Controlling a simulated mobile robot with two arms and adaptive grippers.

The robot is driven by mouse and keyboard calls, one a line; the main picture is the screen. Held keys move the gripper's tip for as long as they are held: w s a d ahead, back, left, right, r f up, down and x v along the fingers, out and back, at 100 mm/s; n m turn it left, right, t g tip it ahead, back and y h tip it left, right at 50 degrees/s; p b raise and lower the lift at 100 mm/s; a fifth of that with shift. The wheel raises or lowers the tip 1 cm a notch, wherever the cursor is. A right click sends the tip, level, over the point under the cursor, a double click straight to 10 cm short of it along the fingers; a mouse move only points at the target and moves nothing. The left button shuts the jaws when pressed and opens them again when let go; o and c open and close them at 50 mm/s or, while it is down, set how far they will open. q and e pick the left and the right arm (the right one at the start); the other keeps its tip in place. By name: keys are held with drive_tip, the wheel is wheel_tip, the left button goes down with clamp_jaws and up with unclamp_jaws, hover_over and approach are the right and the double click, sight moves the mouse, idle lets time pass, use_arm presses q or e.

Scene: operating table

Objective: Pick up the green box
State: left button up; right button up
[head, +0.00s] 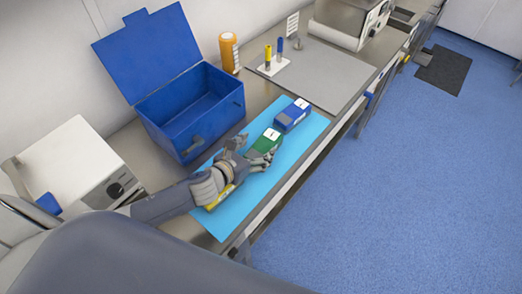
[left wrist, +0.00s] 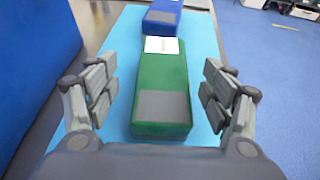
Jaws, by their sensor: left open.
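The green box (head: 267,140) lies on a light blue mat (head: 225,226) on the metal counter. In the left wrist view the green box (left wrist: 162,75) lies lengthwise between the open fingers, with a white label at its far end and a grey patch nearer. My left gripper (head: 253,154) is open around the near part of the green box. In the left wrist view its fingers (left wrist: 161,97) stand apart on both sides, with gaps of blue mat between them and the box. My right gripper is in neither view.
A blue box (head: 291,116) lies just beyond the green one on the mat. A yellow box (head: 219,198) is partly hidden under my left wrist. An open blue case (head: 180,128) stands left of the mat. An orange bottle (head: 229,52) and a white rack (head: 273,66) stand farther back.

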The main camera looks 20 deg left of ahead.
sight(268, 140)
use_arm(q)
drive_tip(key=shift+x, duration=0.95)
drive_tip(key=shift+w+f+b, duration=0.1)
drive_tip(key=shift+b, duration=0.2)
drive_tip(key=b+x, duration=0.1)
drive_tip(key=x, duration=0.1)
drive_tip(key=b+x, duration=0.1)
drive_tip(key=x, duration=0.1)
drive_tip(key=shift+w+d+b, duration=0.15)
drive_tip(key=shift+d+b, duration=0.15)
drive_tip(key=shift+d, duration=0.05)
drive_tip(key=shift+w, duration=0.25)
drive_tip(key=shift+s, duration=0.15)
drive_tip(key=shift+c, duration=0.6)
drive_tip(key=c, duration=1.2)
drive_tip(key=shift+c, duration=0.2)
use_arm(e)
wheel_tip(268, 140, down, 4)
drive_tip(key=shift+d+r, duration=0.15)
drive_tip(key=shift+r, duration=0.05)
